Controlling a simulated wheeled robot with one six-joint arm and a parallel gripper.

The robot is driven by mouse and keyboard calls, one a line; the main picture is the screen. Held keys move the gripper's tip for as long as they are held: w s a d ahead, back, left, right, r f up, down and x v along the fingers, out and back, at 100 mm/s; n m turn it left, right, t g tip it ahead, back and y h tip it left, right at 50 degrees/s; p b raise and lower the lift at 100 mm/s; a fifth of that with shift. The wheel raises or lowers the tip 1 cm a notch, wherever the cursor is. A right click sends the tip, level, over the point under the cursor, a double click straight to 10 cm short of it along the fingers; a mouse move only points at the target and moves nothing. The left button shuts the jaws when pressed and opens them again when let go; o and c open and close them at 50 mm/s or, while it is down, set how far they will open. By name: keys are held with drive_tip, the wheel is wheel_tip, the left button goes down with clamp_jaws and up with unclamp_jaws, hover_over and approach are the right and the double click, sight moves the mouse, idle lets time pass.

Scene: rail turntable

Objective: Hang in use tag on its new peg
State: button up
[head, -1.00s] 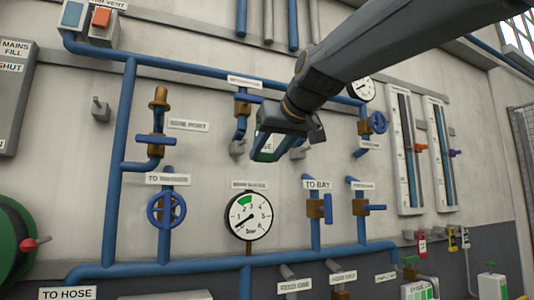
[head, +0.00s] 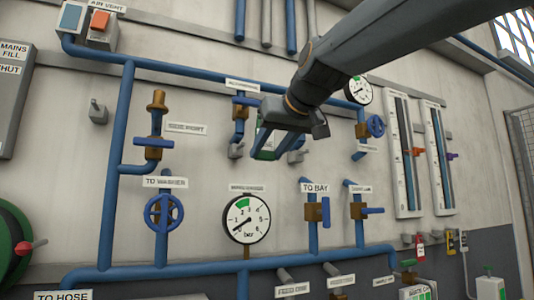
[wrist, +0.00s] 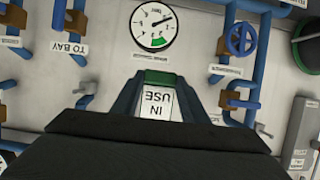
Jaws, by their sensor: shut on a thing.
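The in use tag (wrist: 157,103) is white with a green top edge and reads "IN USE", upside down in the wrist view. My gripper (head: 276,148) is shut on it, with the blue-grey fingers on either side of the tag. In the head view only a green-and-white part of the tag (head: 266,151) shows between the fingers. A grey peg (head: 98,112) stands bare on the wall at the upper left. Another grey peg (head: 236,151) is just left of my gripper, under a valve. Which peg is the new one cannot be told.
Blue pipes with valves (head: 162,213) cross the wall around a round gauge (head: 246,218). Red (head: 420,245) and yellow (head: 451,243) tags hang at the lower right. Gauge columns (head: 403,155) stand at the right. Bare wall lies around the upper-left peg.

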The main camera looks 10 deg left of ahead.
drive_tip(key=shift+s+d+r+b, duration=0.1)
drive_tip(key=shift+s+d+b, duration=0.15)
drive_tip(key=shift+s+d, duration=0.35)
drive_tip(key=shift+s+d+f+b, duration=0.1)
drive_tip(key=shift+s+d+b, duration=0.2)
drive_tip(key=shift+s, duration=0.5)
drive_tip(key=shift+s+d+r+b, duration=0.1)
drive_tip(key=shift+s+d+b, duration=0.1)
drive_tip(key=shift+s+d, duration=0.4)
drive_tip(key=shift+s+a, duration=0.1)
